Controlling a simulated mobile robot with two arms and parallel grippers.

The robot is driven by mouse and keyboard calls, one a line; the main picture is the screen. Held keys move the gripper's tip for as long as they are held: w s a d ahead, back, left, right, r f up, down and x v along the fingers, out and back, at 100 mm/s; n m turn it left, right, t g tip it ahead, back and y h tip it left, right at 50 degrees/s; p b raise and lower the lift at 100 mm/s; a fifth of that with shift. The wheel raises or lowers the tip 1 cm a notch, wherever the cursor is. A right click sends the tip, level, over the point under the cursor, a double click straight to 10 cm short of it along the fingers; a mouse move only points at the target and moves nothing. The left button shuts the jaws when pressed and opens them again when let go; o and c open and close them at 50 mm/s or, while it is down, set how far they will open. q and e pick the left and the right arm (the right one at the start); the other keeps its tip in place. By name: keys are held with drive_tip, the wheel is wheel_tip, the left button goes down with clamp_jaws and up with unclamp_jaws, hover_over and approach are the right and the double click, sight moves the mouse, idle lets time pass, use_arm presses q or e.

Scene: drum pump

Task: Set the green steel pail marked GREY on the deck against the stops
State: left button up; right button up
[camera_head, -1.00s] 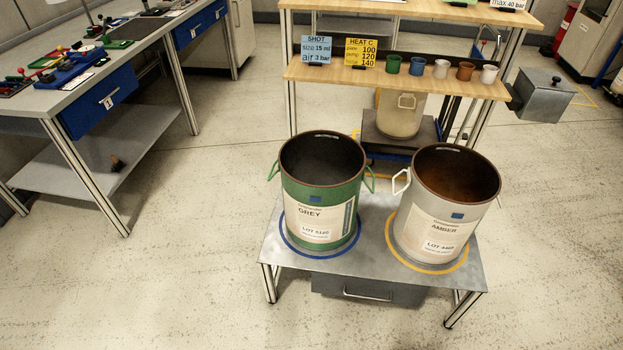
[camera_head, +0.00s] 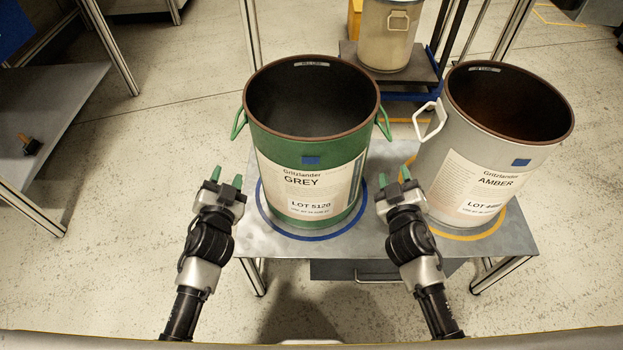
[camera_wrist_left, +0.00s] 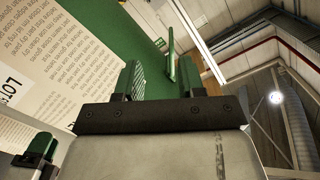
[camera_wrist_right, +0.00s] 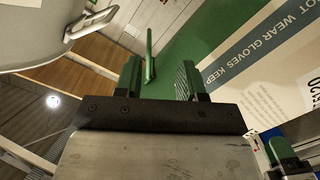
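The green steel pail marked GREY (camera_head: 309,160) stands upright in a blue ring on the low metal table (camera_head: 255,240). Its mouth is open and dark, with a green handle on each side. My left gripper (camera_head: 226,178) is open at the pail's left, below and nearer than the left handle (camera_head: 238,124). My right gripper (camera_head: 394,176) is open at its right, below the right handle (camera_head: 384,124). In each wrist view a handle, left (camera_wrist_left: 171,55) and right (camera_wrist_right: 149,55), shows beyond the open fingers, apart from them. No stops can be made out.
A pale pail marked AMBER (camera_head: 470,180) stands close on the right in a yellow ring; its white handle (camera_head: 431,120) juts toward my right gripper. Behind, another pail (camera_head: 388,35) stands on a dark platform (camera_head: 350,55). A workbench leg (camera_head: 108,48) is at left.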

sight(232, 135)
use_arm(q)
wheel_tip(232, 135, up, 2)
drive_tip(key=shift+w+r+t, duration=0.1)
drive_tip(key=shift+w+t, duration=0.05)
drive_tip(key=shift+t, duration=0.25)
use_arm(e)
drive_tip(key=shift+w+r+t, duration=0.2)
drive_tip(key=shift+r+t, duration=0.2)
drive_tip(key=shift+r, duration=0.7)
use_arm(q)
drive_tip(key=shift+w, duration=0.1)
drive_tip(key=w, duration=1)
drive_tip(key=shift+w, duration=0.35)
use_arm(e)
drive_tip(key=w, duration=1)
drive_tip(key=shift+w, duration=0.4)
use_arm(q)
drive_tip(key=shift+c, duration=0.4)
use_arm(e)
drive_tip(key=shift+c, duration=0.5)
use_arm(q)
clamp_jaws()
use_arm(e)
clamp_jaws()
